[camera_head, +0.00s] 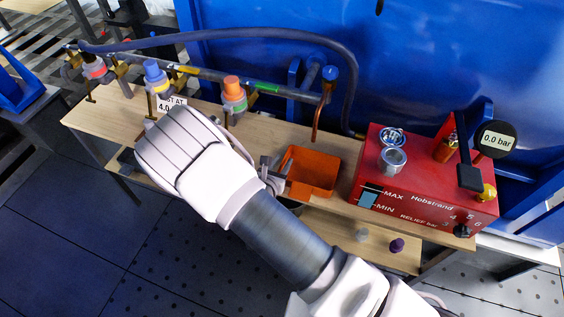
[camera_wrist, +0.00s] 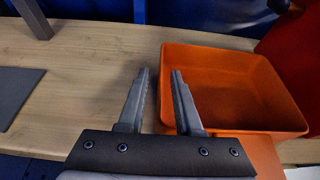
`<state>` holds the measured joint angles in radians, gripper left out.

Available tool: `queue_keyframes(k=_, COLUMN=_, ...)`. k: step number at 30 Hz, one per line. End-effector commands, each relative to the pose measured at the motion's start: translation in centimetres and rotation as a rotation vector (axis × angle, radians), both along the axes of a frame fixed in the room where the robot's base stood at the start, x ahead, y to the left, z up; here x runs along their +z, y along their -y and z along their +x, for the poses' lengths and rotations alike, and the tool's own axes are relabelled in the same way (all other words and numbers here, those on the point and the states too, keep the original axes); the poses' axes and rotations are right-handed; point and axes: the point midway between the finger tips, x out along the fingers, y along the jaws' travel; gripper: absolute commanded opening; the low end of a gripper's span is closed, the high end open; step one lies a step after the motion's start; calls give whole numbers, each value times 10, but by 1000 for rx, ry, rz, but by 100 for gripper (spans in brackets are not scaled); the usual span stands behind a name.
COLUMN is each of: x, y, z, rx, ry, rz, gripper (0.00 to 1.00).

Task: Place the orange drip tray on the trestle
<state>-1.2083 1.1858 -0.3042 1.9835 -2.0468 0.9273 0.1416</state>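The orange drip tray (camera_head: 325,164) is an open, empty box on the narrow wooden trestle top (camera_head: 335,143), just left of the red pump unit. In the wrist view the tray (camera_wrist: 240,85) fills the right half, over the wood surface (camera_wrist: 90,60). My gripper (camera_head: 272,170) is at the tray's left side. In the wrist view my gripper (camera_wrist: 162,75) has its two fingers apart with nothing clamped between them. The right finger overlaps the tray's left wall and the left finger is outside it. I cannot tell whether they touch the wall.
The red pump unit (camera_head: 420,187) with a gauge (camera_head: 496,140) stands right of the tray. Valves with blue (camera_head: 155,72) and orange (camera_head: 232,87) caps and a hose line the back left. A blue wall (camera_head: 430,60) rises behind. A purple knob (camera_head: 397,245) sits on a lower board.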

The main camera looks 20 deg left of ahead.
Motion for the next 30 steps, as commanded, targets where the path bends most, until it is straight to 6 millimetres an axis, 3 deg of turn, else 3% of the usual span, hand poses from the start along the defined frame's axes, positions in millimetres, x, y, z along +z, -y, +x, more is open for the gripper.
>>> queue_keyframes(k=7, x=6, y=-1, z=-2, rx=1, ry=0, rz=0, gripper=34)
queue_keyframes(k=21, x=40, y=-8, z=-88, rx=2, ry=-2, rz=1, gripper=34)
queue_keyframes(k=30, x=49, y=-9, z=-111, rx=0, ry=0, rz=-1, gripper=34)
